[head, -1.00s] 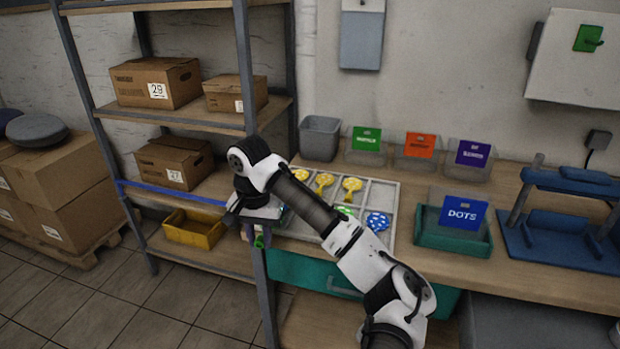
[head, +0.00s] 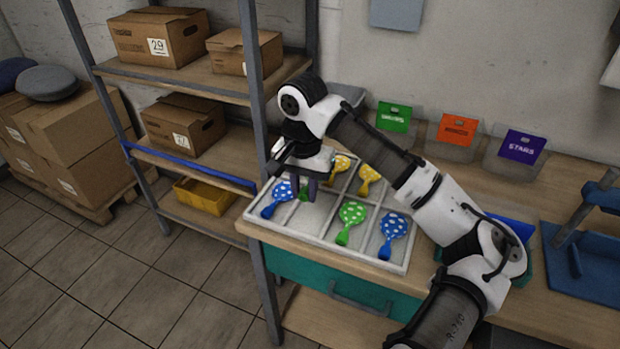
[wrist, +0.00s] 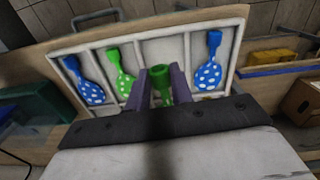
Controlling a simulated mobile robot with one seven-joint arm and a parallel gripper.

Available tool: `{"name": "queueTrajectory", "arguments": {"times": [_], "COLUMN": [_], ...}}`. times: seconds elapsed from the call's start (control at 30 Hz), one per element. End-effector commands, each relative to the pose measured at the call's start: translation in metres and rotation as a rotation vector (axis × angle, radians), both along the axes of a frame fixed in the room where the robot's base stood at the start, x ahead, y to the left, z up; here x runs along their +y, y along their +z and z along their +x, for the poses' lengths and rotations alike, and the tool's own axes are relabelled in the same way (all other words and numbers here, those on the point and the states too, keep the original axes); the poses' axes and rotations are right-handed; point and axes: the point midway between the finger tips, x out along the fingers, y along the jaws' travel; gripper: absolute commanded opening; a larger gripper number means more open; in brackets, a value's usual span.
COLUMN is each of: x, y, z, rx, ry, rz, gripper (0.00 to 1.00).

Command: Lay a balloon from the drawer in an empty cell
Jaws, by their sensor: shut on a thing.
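My gripper (head: 308,190) is over the front row of the divided tray (head: 405,267). In the wrist view my gripper (wrist: 160,88) is shut on a green balloon (wrist: 162,76), its neck end showing between the fingers. The head view hides this balloon. Below it is an empty cell (head: 313,218) between a blue dotted balloon (head: 281,197) on the left and a green dotted balloon (head: 351,217). Another blue dotted balloon (head: 392,230) lies at the front right. Two yellow balloons (head: 341,166) (head: 368,178) lie behind. The teal drawer (head: 335,287) under the bench looks closed.
A shelf post (head: 258,150) stands close to the tray's left side. Clear bins with green (head: 394,115), orange (head: 456,131) and purple (head: 521,146) cards stand behind the tray. A blue press-like stand (head: 580,260) is at the right.

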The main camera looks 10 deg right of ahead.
Motion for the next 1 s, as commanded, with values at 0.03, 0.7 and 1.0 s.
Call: {"name": "queueTrajectory", "arguments": {"times": [0.03, 0.7, 1.0], "x": [0.000, 0.000, 0.000], "y": [-0.002, -0.067, -0.091], "z": [0.000, 0.000, 0.000], "rx": [0.000, 0.000, 0.001], "ry": [0.000, -0.001, 0.001], "rz": [0.000, -0.001, 0.002], "gripper": [0.10, 0.10, 0.10]}}
